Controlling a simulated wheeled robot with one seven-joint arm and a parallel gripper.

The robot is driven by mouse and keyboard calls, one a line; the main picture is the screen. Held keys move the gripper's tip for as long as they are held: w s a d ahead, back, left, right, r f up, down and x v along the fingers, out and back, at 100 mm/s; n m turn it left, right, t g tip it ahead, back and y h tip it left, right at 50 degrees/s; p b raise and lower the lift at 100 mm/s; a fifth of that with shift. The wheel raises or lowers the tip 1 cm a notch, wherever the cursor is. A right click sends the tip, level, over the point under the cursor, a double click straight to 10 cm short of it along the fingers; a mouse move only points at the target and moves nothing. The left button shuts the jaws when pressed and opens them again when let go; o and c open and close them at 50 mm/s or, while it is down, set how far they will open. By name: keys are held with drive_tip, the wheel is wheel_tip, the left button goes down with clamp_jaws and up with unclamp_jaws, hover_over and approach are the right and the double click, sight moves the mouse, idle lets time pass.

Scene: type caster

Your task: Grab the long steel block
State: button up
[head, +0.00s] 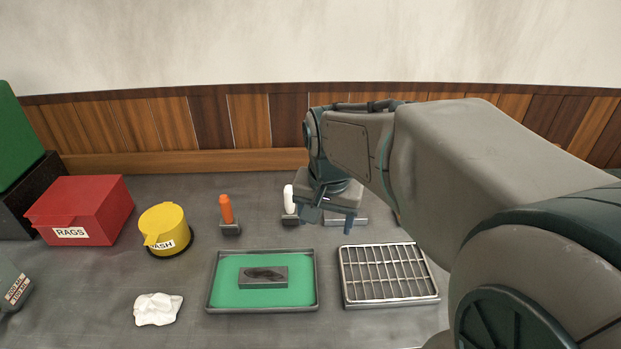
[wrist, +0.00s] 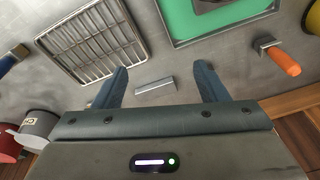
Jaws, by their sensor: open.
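The long steel block (wrist: 155,87) is a plain, light grey metal bar lying on the grey bench. In the wrist view it sits between my two fingers, apart from both. In the head view my gripper (head: 329,218) hides part of it, and a pale piece of the steel block (head: 360,220) shows beside and behind the fingers. My gripper is open and empty, its fingers pointing down above the bench; it also shows in the wrist view (wrist: 162,72).
A wire rack (head: 388,273) and a tray (head: 212,285) holding a dark block on green lie in front. A white-handled tool (head: 289,200) stands close left of my gripper, an orange-handled one (head: 226,210) farther left. A yellow can (head: 163,225) and red box (head: 85,208) stand left.

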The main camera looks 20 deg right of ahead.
drive_tip(key=w+d+m+g, duration=0.1)
drive_tip(key=w+d+m, duration=0.4)
drive_tip(key=w+m, duration=0.3)
drive_tip(key=m+g, duration=0.1)
drive_tip(key=m, duration=0.6)
hover_over(331, 219)
drive_tip(key=d, duration=0.5)
drive_tip(key=f, duration=1.2)
drive_tip(key=shift+w+a+f+p, duration=0.1)
drive_tip(key=shift+w+a+p, duration=0.1)
drive_tip(key=shift+p, duration=0.15)
wheel_tip(331, 219, down, 5)
drive_tip(key=shift+w+a+f+p, duration=0.1)
drive_tip(key=shift+p, duration=0.4)
clamp_jaws()
